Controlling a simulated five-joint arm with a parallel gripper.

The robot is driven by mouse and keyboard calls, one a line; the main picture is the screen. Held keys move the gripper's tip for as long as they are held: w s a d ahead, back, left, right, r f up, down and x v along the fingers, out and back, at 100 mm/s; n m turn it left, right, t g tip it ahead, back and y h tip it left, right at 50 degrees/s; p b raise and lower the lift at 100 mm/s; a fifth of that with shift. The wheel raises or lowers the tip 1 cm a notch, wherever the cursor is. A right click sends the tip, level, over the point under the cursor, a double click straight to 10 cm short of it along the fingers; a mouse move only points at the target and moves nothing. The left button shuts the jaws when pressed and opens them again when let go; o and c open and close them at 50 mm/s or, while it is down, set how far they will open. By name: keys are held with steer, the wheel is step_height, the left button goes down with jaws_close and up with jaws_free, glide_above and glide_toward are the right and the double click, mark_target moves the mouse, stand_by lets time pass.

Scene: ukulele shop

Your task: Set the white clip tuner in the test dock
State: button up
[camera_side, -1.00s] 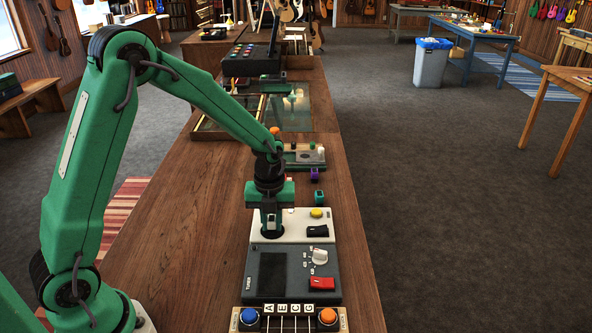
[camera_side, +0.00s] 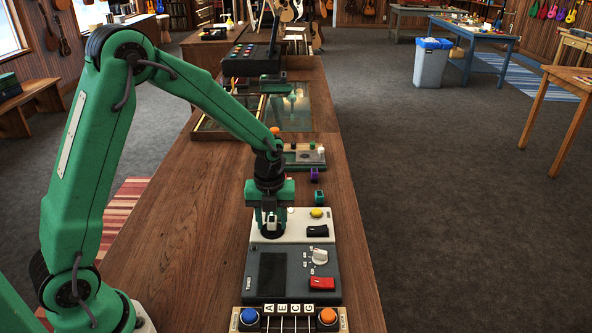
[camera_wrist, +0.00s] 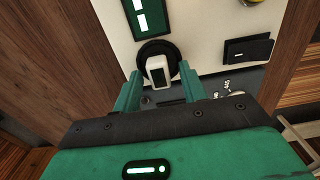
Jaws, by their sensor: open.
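The white clip tuner (camera_wrist: 158,72) stands in the round black test dock (camera_wrist: 143,50) on the cream panel, as the wrist view shows. In the side view the tuner (camera_side: 271,220) shows over the black dock (camera_side: 272,234), partly covered by my fingers. My gripper (camera_wrist: 159,88) is open, with one green finger on each side of the tuner and a visible gap at each side. In the side view my gripper (camera_side: 271,213) is low over the dock. The tuner's foot inside the dock is hard to make out.
The cream panel (camera_side: 295,229) has a yellow button and a black switch. A grey box (camera_side: 325,278) with a dial and red switch adjoins it. A green tuner (camera_side: 319,197) and a purple tuner (camera_side: 314,175) stand behind. The wooden counter (camera_side: 185,240) is clear at left.

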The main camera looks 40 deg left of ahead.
mark_target(270, 222)
step_height(270, 222, up, 12)
steer(key=shift+f, duration=0.15)
stand_by(0.4)
stand_by(0.5)
steer(key=s+r+n+t, duration=0.2)
steer(key=s+r+n, duration=0.2)
steer(key=s+n, duration=0.6)
steer(key=s+r+n+t, duration=0.3)
steer(key=s+n, duration=0.6)
steer(key=n, duration=0.8)
steer(key=shift+s+d+r+t, duration=0.2)
steer(key=shift+s+r+t, duration=0.15)
steer(key=shift+r, duration=0.6)
